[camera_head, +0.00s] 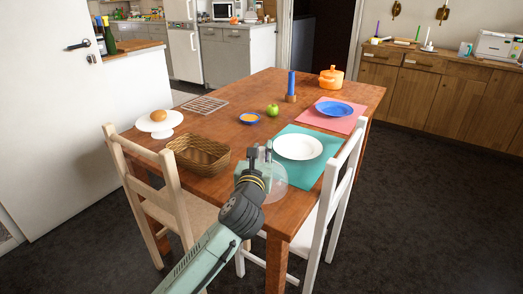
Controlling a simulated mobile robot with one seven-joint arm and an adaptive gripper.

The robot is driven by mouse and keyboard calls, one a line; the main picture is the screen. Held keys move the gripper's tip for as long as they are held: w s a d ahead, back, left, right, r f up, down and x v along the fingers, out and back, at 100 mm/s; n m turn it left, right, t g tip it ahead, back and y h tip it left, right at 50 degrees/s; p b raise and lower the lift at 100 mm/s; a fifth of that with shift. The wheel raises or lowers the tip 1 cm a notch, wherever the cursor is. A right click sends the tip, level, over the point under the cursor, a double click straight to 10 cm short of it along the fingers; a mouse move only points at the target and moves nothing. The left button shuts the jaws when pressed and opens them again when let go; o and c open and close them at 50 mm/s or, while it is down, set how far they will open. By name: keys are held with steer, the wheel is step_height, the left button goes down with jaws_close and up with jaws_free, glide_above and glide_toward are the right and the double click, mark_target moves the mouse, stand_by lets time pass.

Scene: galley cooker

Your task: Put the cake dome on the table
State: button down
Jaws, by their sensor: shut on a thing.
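The cake dome (276,178) is clear and see-through. It is at the near end of the wooden table (222,190), partly hidden behind my gripper (261,152). My gripper reaches in from below and is shut on the dome; the exact grip is hard to see. The dome overlaps the near corner of the teal placemat in the picture. I cannot tell whether it touches the table top or hangs just above it.
A wicker basket (198,157) stands left of the gripper, with a white cake stand (159,124) holding a round brown item beyond it. A teal placemat (312,171) with a white plate (298,147) lies right. Two chairs (345,185) (172,190) flank the near end.

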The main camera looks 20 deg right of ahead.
steer(key=shift+f+b, duration=0.4)
steer(key=shift+b, duration=0.1)
steer(key=shift+f, duration=0.1)
steer(key=c, duration=1.5)
jaws_free()
